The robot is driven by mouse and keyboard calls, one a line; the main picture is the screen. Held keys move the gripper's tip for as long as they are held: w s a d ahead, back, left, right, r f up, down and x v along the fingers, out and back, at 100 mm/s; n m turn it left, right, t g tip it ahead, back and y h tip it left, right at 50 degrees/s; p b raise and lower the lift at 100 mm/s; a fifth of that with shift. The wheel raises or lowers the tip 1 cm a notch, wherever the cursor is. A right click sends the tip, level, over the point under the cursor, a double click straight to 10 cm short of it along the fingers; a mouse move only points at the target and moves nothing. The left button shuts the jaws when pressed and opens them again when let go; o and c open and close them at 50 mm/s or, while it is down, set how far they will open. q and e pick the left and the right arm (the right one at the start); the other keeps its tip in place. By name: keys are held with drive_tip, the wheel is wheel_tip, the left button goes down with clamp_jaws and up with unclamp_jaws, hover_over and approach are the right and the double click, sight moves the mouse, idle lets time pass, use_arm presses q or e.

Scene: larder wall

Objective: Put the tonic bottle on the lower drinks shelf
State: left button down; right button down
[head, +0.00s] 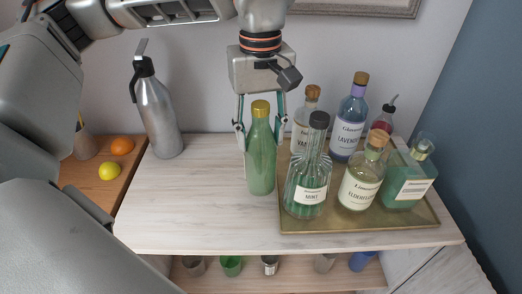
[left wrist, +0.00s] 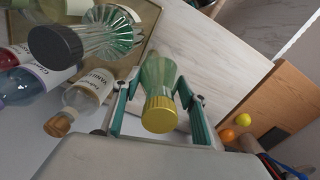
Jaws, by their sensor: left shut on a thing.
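A green bottle with a gold cap (head: 261,160), which I take for the tonic bottle, is upright at the left edge of the brass tray; no label shows on it. My left gripper (head: 261,140) points down from above, its fingers shut on the bottle's two sides. In the left wrist view the bottle's gold cap (left wrist: 159,114) sits between the fingers. I cannot tell whether its base touches the counter. The lower shelf (head: 296,272) shows below the counter's front edge, partly hidden by the counter. My right gripper is not in view.
The brass tray (head: 360,222) holds several syrup bottles, with the mint bottle (head: 307,175) close right of my gripper. A grey siphon (head: 157,115) stands at the back left. Several cups, one green (head: 231,265), stand on the lower shelf. The counter's left part (head: 190,205) is clear.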

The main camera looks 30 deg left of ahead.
use_arm(q)
drive_tip(key=shift+f, duration=2.25)
drive_tip(key=c, duration=1.2)
unclamp_jaws()
